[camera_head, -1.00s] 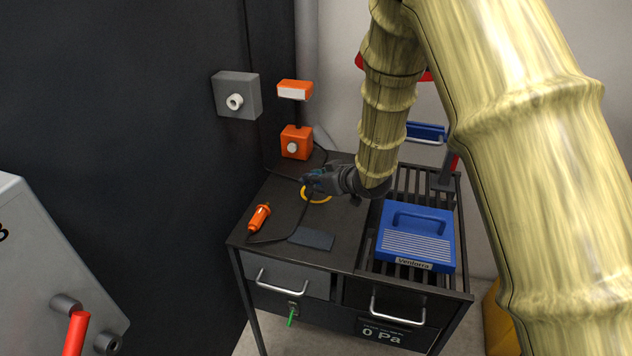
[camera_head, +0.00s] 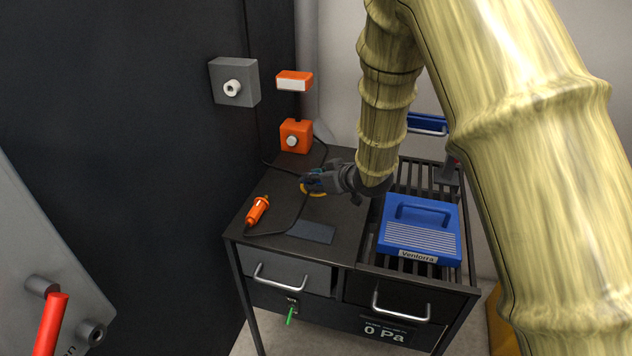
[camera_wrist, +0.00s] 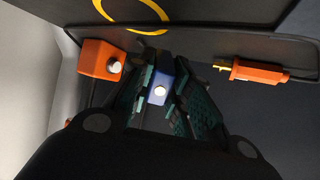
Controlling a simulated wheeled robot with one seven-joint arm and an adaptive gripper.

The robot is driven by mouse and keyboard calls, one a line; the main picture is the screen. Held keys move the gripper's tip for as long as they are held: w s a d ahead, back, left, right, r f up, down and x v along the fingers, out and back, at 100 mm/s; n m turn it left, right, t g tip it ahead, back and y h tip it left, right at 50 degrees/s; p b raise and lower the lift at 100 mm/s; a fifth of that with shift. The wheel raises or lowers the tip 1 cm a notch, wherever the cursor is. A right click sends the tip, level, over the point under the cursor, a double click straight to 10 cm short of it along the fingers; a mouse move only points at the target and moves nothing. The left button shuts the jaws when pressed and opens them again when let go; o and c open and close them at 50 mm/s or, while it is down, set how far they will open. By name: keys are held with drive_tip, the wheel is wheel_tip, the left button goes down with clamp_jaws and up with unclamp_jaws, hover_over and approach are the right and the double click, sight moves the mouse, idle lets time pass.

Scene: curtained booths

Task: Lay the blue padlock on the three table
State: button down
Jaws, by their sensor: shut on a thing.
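The blue padlock (camera_wrist: 157,78) is between the two fingers of my gripper (camera_wrist: 158,95) in the wrist view, with a pale round spot on its face. My gripper is shut on it. In the head view my gripper (camera_head: 316,181) is over the left rear part of a dark table with drawers (camera_head: 340,215), right by a yellow ring (camera_head: 311,193). Only small blue bits of the padlock show there. I cannot tell whether the padlock touches the tabletop. No "three" mark is readable on this table.
An orange plug-like tool (camera_head: 257,211) and a dark flat plate (camera_head: 311,232) lie on the tabletop. An orange box (camera_head: 296,136) with a cable is at the back. A blue case (camera_head: 419,229) sits on the slatted right side. A grey panel with a red handle (camera_head: 51,325) is at left.

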drive_tip(key=shift+f+b, duration=1.25)
drive_tip(key=shift+b, duration=1.2)
drive_tip(key=c, duration=1.3)
unclamp_jaws()
drive_tip(key=shift+o, duration=0.2)
